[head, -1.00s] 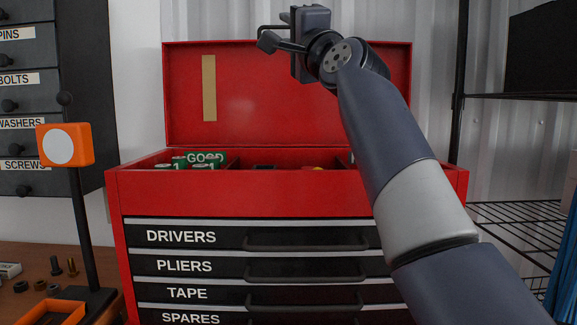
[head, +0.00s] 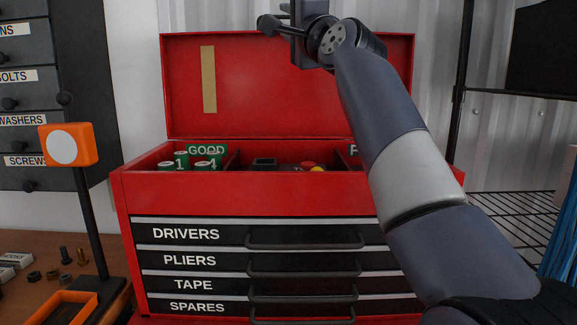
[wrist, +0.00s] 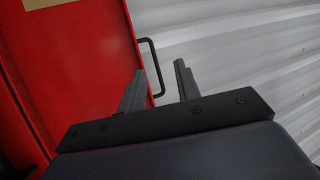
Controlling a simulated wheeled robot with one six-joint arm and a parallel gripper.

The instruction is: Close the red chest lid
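The red chest (head: 290,190) stands in front of me with its lid (head: 270,95) open and upright at the back. A tan strip (head: 208,80) is on the lid's inner face. My gripper (head: 272,22) is near the lid's top edge in the head view, partly cut off by the frame. In the wrist view my gripper (wrist: 160,80) has its two fingers apart. The red lid (wrist: 85,70) fills the left there. A black handle (wrist: 152,65) juts from its edge, showing between the fingers. I cannot tell whether the fingers touch it.
Green cans (head: 180,161) and other items lie in the chest's open top. Drawers below are shut. An orange device on a stand (head: 68,144) is left of the chest, with an orange tray (head: 85,302) below. A wire shelf (head: 510,215) is at right.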

